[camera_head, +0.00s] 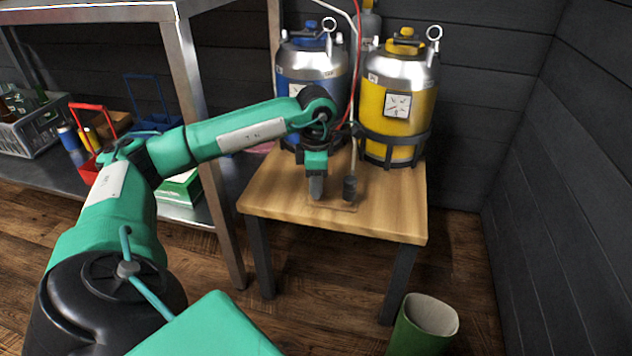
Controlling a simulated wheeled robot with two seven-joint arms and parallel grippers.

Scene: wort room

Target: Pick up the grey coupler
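The grey coupler (350,189) is a small dark cylinder standing upright near the front of the wooden table (393,216). A pale hose rises from its top towards the kegs. My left gripper (316,188) points down over the table, just left of the coupler, with a small gap between them in the picture. Its fingers show nearly edge-on, so I cannot tell whether they are open or shut. I see nothing held in it. My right gripper is not in view.
A blue keg (312,72) and a yellow keg (397,107) stand at the back of the table, with red and pale hoses hanging nearby. A green bin (422,330) is on the floor at the front right. A metal shelf (190,95) stands at left.

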